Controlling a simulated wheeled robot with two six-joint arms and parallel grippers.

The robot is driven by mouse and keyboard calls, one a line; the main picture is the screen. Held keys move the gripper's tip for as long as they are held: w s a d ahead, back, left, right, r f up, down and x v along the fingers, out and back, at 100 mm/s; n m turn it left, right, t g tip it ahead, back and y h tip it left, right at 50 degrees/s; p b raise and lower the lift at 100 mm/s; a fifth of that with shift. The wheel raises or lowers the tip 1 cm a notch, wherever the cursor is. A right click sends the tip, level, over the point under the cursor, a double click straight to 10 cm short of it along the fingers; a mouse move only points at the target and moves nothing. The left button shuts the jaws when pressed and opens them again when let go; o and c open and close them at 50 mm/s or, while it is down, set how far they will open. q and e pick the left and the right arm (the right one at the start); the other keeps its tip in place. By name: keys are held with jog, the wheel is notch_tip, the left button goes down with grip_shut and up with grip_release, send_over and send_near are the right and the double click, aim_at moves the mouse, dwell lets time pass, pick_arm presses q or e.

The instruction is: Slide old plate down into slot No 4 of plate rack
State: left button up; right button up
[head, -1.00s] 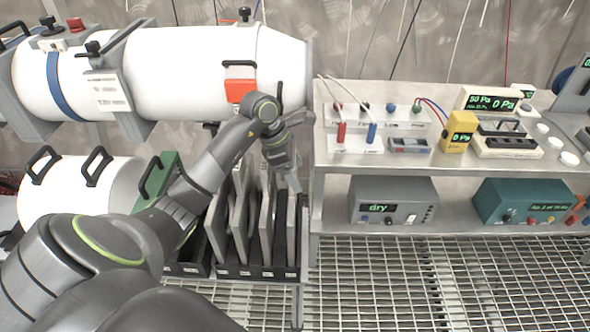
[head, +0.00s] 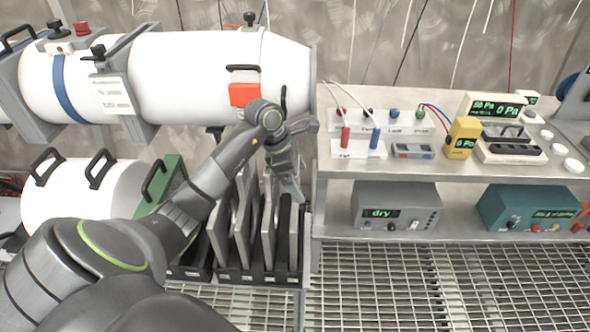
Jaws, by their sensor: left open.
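The plate rack (head: 258,277) stands low at the centre of the head view, a black frame with small slot labels too small to read. Several upright plates stand in it, lighter grey ones to the left and a dark plate (head: 284,238) near the right end. I cannot tell for certain which is the old plate or which slot is No 4. My left gripper (head: 291,188) is open, pointing down just above the tops of the right-hand plates. I see nothing held between its fingers. My left forearm hides part of the rack's left side. My right gripper is out of view.
A large white cylinder (head: 195,75) with clamps lies above and behind the rack. A green handled block (head: 165,190) stands to its left. A steel bench (head: 330,155) with instruments adjoins on the right. Open metal grating (head: 400,280) covers the lower right.

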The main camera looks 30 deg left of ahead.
pick_arm(q)
jog(key=shift+r, duration=0.1)
jog(key=b+v, duration=0.1)
jog(key=v, duration=1.1)
